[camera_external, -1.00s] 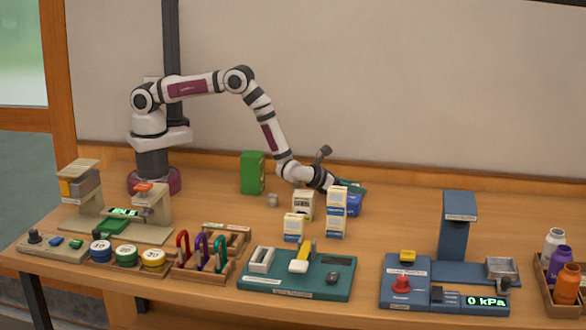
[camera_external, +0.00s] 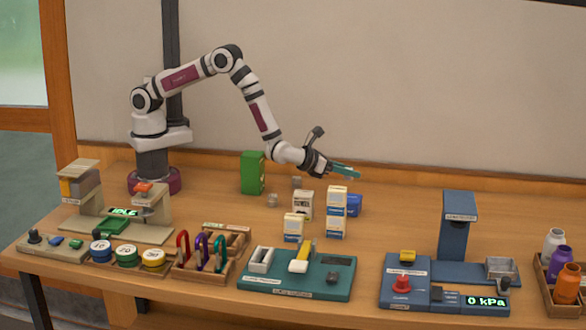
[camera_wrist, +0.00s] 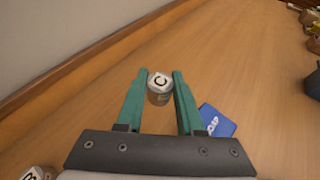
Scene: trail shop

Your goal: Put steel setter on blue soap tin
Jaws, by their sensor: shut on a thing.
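My gripper (camera_external: 345,169) is raised above the back of the table, its green fingers pointing right. In the wrist view my gripper (camera_wrist: 159,78) is shut on a small grey cylinder, the steel setter (camera_wrist: 158,97), with a white top carrying a black ring mark. In the external view the setter cannot be made out between the fingers. The blue soap tin (camera_external: 354,205) stands on the table below the gripper, partly behind a white-and-blue carton. In the wrist view the blue tin (camera_wrist: 217,121) lies right of the right finger, apart from the setter.
White cartons (camera_external: 337,212) stand in front of the tin. Two small grey pieces (camera_external: 272,200) (camera_external: 297,182) and a green box (camera_external: 252,173) are to the left. A green station (camera_external: 335,288) and a blue station (camera_external: 455,298) line the front. The table right of the tin is clear.

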